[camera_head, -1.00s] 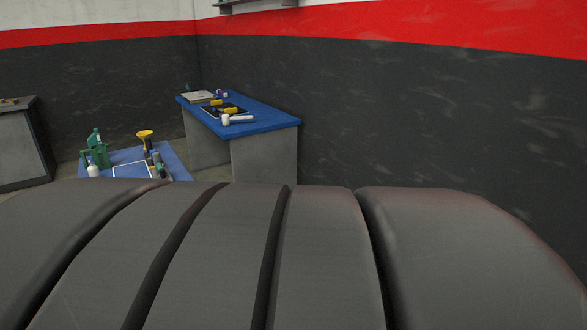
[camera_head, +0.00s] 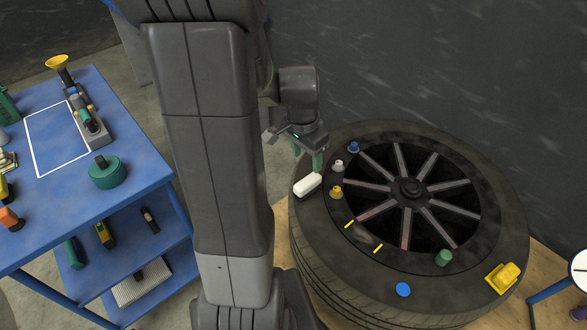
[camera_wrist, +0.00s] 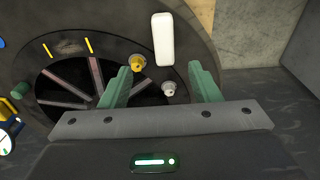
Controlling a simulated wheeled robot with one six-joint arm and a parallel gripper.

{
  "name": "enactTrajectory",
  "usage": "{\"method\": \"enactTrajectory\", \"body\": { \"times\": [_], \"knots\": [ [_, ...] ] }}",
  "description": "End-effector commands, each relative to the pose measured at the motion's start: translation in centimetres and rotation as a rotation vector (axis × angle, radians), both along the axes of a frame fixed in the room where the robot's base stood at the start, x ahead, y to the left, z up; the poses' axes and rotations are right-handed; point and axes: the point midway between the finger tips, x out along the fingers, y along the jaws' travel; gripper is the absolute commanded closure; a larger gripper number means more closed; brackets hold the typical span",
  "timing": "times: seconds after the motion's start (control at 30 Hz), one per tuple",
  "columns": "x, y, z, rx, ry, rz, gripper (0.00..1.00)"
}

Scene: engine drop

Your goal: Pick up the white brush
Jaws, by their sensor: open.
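The white brush (camera_head: 308,185) is a plain rounded white block lying on the left part of the tire's (camera_head: 306,228) upper face. It also shows in the wrist view (camera_wrist: 163,38), long side pointing away from me; no bristles can be made out. My gripper (camera_head: 314,158) hangs just behind the brush in the head view. In the wrist view my gripper's green fingers (camera_wrist: 159,66) are spread apart, with the brush ahead of the tips, between their lines. Nothing is held.
A yellow-topped item (camera_wrist: 137,62) and a white-topped one (camera_wrist: 169,88) stand between the fingers in the wrist view. The tire also bears a blue-topped item (camera_head: 353,147), a green cap (camera_head: 443,258) and a yellow object (camera_head: 503,277). A blue cart (camera_head: 52,215) with tools stands left.

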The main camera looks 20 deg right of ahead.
Motion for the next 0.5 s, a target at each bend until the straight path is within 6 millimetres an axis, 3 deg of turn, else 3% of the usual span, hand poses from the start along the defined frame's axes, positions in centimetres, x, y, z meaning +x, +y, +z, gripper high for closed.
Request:
{"method": "enactTrajectory", "body": {
  "times": [0.5],
  "knots": [
    [0.4,-0.8,-7.6,0.001,0.003,0.0,0.44]
  ]
}}
